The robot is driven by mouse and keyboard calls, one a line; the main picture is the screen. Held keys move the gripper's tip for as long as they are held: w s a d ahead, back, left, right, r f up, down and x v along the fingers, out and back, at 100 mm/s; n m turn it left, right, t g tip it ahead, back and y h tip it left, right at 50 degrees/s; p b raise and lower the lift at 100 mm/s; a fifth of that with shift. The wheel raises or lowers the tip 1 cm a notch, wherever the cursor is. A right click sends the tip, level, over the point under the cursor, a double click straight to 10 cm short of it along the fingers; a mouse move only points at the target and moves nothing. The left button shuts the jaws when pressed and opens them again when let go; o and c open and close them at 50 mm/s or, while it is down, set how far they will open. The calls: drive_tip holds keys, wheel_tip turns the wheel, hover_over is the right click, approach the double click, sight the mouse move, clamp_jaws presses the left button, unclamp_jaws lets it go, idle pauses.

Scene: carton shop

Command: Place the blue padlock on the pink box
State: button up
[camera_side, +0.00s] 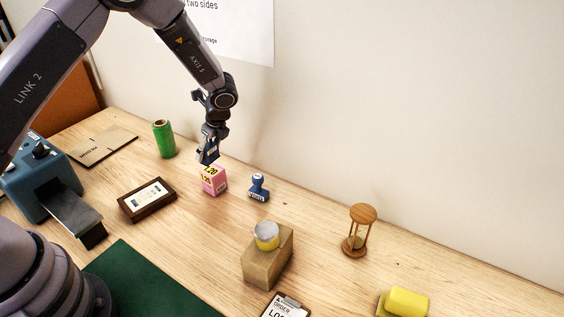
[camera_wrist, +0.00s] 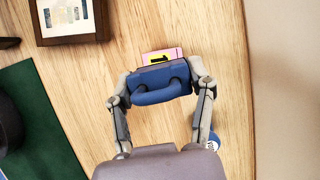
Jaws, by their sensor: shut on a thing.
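My gripper (camera_wrist: 160,92) is shut on the blue padlock (camera_wrist: 160,84), with one finger on each side of its body in the wrist view. In the side view, the padlock (camera_side: 209,150) hangs from my gripper (camera_side: 210,143), just above the pink box (camera_side: 213,181). The pink box has yellow labels and stands on the wooden table. In the wrist view only a strip of the pink box (camera_wrist: 148,57) shows past the padlock; the rest is hidden. I cannot tell whether the padlock touches the box top.
A blue stamp (camera_side: 259,187) stands right of the box, a green spool (camera_side: 164,139) behind left, and a dark framed picture (camera_side: 147,200) in front left. A tan block (camera_side: 267,262) bears a yellow round thing. An hourglass (camera_side: 358,231) stands farther right.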

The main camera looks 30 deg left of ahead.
sight(212, 154)
drive_tip(key=shift+f, duration=1.4)
drive_tip(key=shift+f, duration=0.1)
drive_tip(key=o, duration=1.2)
drive_tip(key=shift+o, duration=0.2)
